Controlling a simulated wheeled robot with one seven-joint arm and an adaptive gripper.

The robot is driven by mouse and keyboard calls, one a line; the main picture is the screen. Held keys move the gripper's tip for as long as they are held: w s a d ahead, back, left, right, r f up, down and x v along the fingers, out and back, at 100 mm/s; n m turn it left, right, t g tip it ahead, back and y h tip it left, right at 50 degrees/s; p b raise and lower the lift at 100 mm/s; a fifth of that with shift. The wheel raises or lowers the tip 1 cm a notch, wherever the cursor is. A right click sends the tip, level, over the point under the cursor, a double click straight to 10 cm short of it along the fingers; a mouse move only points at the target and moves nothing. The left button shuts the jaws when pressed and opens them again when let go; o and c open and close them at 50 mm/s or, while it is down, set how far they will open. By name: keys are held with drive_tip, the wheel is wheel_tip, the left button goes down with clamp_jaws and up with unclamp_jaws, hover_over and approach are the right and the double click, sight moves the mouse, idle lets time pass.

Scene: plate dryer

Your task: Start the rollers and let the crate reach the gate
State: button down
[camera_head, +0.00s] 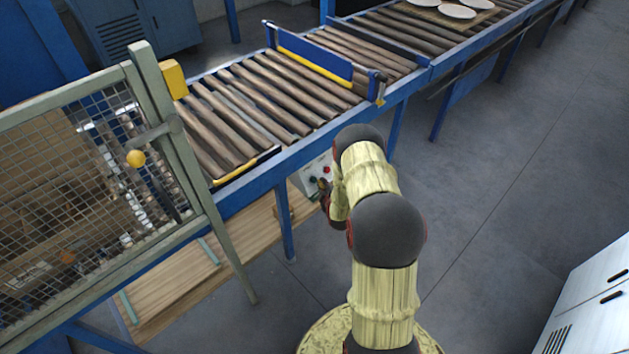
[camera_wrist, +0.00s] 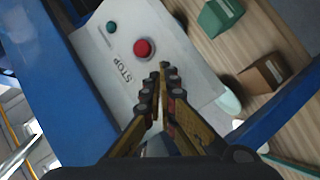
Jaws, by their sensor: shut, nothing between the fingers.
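The white control box (camera_head: 313,178) hangs under the near rail of the conveyor. In the wrist view its panel (camera_wrist: 105,62) has a red button (camera_wrist: 144,48), a smaller green button (camera_wrist: 111,27) and the word STOP. My gripper (camera_wrist: 163,68) is shut and empty, its tips in front of the panel close to the red button; I cannot tell if they touch it. The rollers (camera_head: 250,105) are bare in the middle. A blue gate with a yellow strip (camera_head: 313,63) stands across them. Beyond it, a brown carrier (camera_head: 430,15) bears white plates (camera_head: 457,11). I cannot make out its sides.
A mesh guard (camera_head: 75,190) with a yellow knob stands at the left. Wooden boards (camera_head: 170,290) lie under the conveyor, and a green box (camera_wrist: 219,17) and a brown box (camera_wrist: 264,74) show below. A white cabinet (camera_head: 590,300) is at the lower right. The grey floor between is clear.

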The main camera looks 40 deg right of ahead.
drive_tip(key=shift+w+f, duration=0.1)
drive_tip(key=shift+w, duration=0.05)
idle(0.8)
drive_tip(key=shift+w+f+b, duration=0.1)
drive_tip(key=shift+w+b, duration=0.15)
drive_tip(key=shift+b, duration=0.2)
